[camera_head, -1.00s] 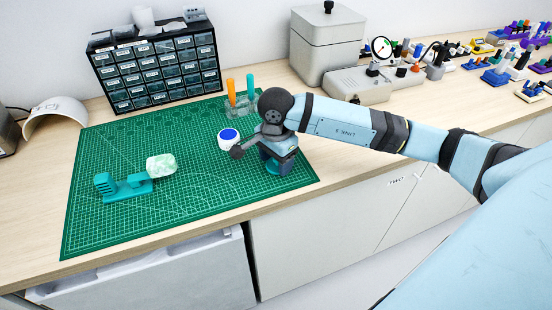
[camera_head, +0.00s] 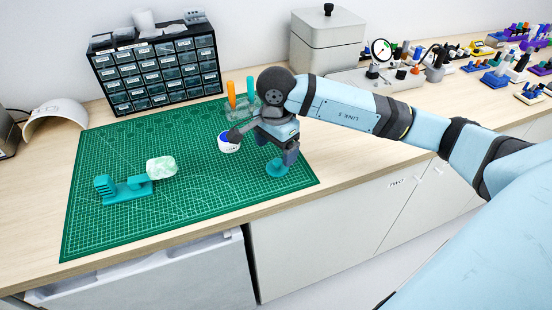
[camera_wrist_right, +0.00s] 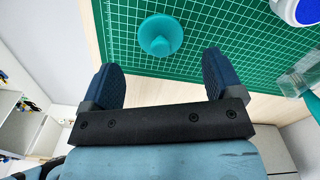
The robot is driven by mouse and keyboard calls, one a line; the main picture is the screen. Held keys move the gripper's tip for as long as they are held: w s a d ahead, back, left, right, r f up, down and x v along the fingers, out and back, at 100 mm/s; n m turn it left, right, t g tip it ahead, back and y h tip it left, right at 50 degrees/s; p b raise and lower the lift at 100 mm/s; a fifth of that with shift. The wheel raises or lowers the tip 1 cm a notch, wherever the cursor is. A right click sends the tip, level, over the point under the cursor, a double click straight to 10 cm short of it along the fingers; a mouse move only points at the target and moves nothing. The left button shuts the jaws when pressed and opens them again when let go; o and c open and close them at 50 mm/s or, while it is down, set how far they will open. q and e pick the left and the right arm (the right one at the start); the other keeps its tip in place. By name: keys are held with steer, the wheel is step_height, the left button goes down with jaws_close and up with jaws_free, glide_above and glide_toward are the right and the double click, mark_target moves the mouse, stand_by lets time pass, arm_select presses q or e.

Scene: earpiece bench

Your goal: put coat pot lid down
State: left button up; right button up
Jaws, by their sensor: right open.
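The coat pot lid (camera_head: 277,168) is a teal disc with a knob. It lies on the green cutting mat (camera_head: 200,190) near the mat's right edge. It also shows in the right wrist view (camera_wrist_right: 160,36), ahead of the open fingers and apart from them. The coat pot (camera_head: 229,142) is a small white jar with blue in its round top, left of the lid; part of it shows in the right wrist view (camera_wrist_right: 296,10). My right gripper (camera_head: 283,158) is open and empty above the lid; its two blue fingers (camera_wrist_right: 163,72) are spread wide. My left gripper is not in view.
A clear holder with orange and teal tools (camera_head: 240,98) stands behind the pot. A teal stand (camera_head: 124,188) and a pale green block (camera_head: 161,167) are at the mat's left. A drawer cabinet (camera_head: 155,70) stands behind. The mat's front middle is clear.

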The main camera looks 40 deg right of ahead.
mark_target(276, 162)
step_height(276, 162, up, 7)
stand_by(0.3)
stand_by(0.4)
